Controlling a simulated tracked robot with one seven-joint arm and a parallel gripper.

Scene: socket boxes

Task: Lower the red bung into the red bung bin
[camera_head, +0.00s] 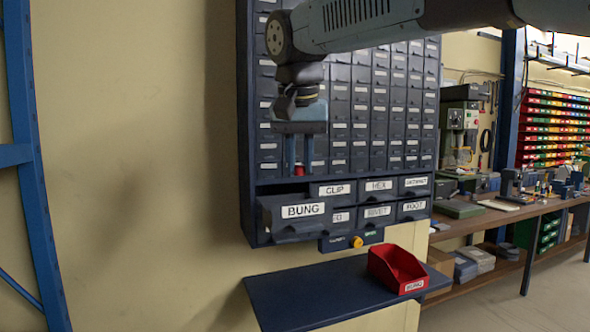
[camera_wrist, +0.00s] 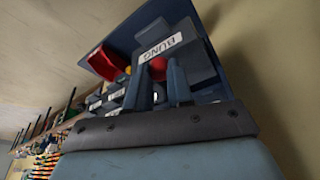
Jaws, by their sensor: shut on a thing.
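My gripper (camera_head: 299,160) points down and is shut on the red bung (camera_head: 299,171), whose small red end shows between the fingertips. In the head view it hangs just above the pulled-out drawer labelled BUNG (camera_head: 293,213). The wrist view also shows my gripper (camera_wrist: 162,84) with the red bung (camera_wrist: 158,69) between the fingers, near the drawer. The red bung bin (camera_head: 398,269), an open-topped red box with a white label, stands on the dark shelf, lower right of my gripper. It also shows in the wrist view (camera_wrist: 104,63). The bin's floor is partly hidden.
The dark drawer cabinet (camera_head: 350,125) stands behind my gripper, with drawers labelled CLIP and HEX beside the open one. A yellow knob (camera_head: 356,242) sits below them. The dark shelf (camera_head: 310,295) is clear left of the bin. A workbench (camera_head: 500,222) stands at right.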

